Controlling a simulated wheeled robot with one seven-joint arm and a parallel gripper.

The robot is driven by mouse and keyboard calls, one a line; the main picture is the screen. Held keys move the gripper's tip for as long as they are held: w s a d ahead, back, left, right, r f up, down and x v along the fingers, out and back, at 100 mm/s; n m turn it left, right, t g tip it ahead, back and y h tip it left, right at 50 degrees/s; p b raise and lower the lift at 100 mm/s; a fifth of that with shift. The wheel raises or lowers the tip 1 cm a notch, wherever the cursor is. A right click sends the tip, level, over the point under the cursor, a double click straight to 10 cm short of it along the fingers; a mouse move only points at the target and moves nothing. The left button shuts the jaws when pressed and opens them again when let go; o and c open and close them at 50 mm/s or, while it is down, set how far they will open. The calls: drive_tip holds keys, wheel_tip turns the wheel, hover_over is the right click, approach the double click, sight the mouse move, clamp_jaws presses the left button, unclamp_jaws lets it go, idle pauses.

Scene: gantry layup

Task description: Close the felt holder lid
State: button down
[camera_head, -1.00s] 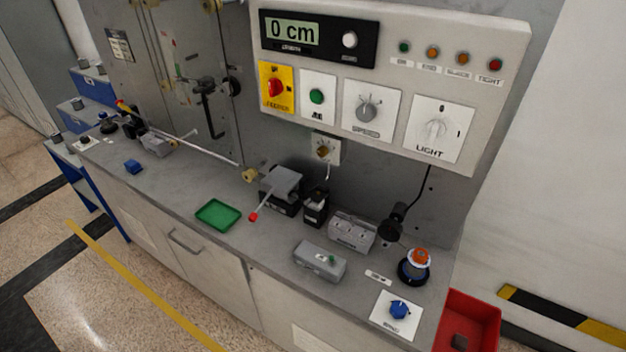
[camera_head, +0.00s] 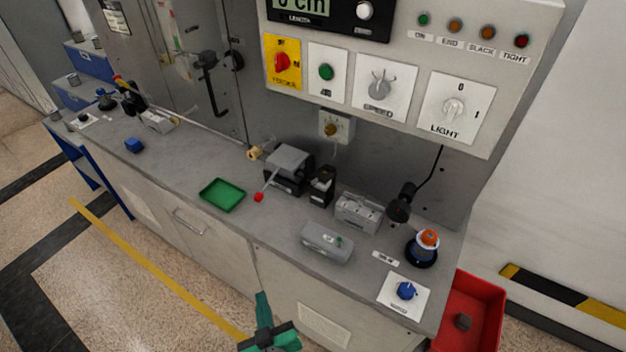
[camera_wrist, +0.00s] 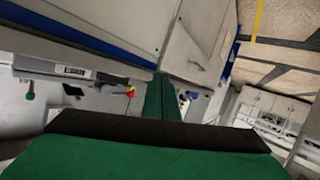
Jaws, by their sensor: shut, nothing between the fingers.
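My gripper (camera_head: 262,298) is at the lower edge of the head view, in front of the bench cabinet, with its green fingers together and nothing held. In the wrist view its fingers (camera_wrist: 163,95) also meet. No part is plainly marked as the felt holder. A grey block with a tilted top plate and a red-tipped lever (camera_head: 287,161) stands on the bench. Right of it are a small black upright unit (camera_head: 322,186) and a grey two-part block (camera_head: 358,211). I cannot tell which one carries the lid. The gripper is apart from them all.
A red bin (camera_head: 470,310) stands right. The floor left of the bench is open.

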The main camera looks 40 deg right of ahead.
drive_tip(key=w+d+r+m+g+h, duration=0.1)
drive_tip(key=w+d+r, duration=0.2)
drive_tip(key=w+d+r+m+g+h, duration=0.1)
drive_tip(key=w+d+r+m+h, duration=0.1)
drive_tip(key=w+d+r, duration=0.1)
drive_tip(key=w+d+r+m+g+h, duration=0.1)
drive_tip(key=w+d+r+m, duration=0.1)
drive_tip(key=w+d+r, duration=0.2)
drive_tip(key=shift+d+r+h, duration=0.35)
drive_tip(key=shift+d+h, duration=0.05)
drive_tip(key=shift+d, duration=0.35)
drive_tip(key=d+r+m+g+h, duration=0.1)
drive_tip(key=d+r+m+g, duration=0.25)
drive_tip(key=r, duration=0.45)
drive_tip(key=d+r+m+g, duration=0.2)
drive_tip(key=d+r+m, duration=0.25)
drive_tip(key=r, duration=0.35)
approach(321, 176)
drive_tip(key=d+r, duration=0.3)
drive_tip(key=d, duration=0.1)
drive_tip(key=shift+m, duration=0.4)
drive_tip(key=shift+w+a+f, duration=0.15)
drive_tip(key=shift+a+f, duration=0.1)
drive_tip(key=shift+f, duration=0.4)
drive_tip(key=shift+w+a+f, duration=0.1)
drive_tip(key=shift+a+f, duration=0.15)
drive_tip(key=shift+f, duration=0.45)
drive_tip(key=shift+w+a+f, duration=0.15)
drive_tip(key=shift+a+f, duration=0.15)
drive_tip(key=shift+f, duration=0.35)
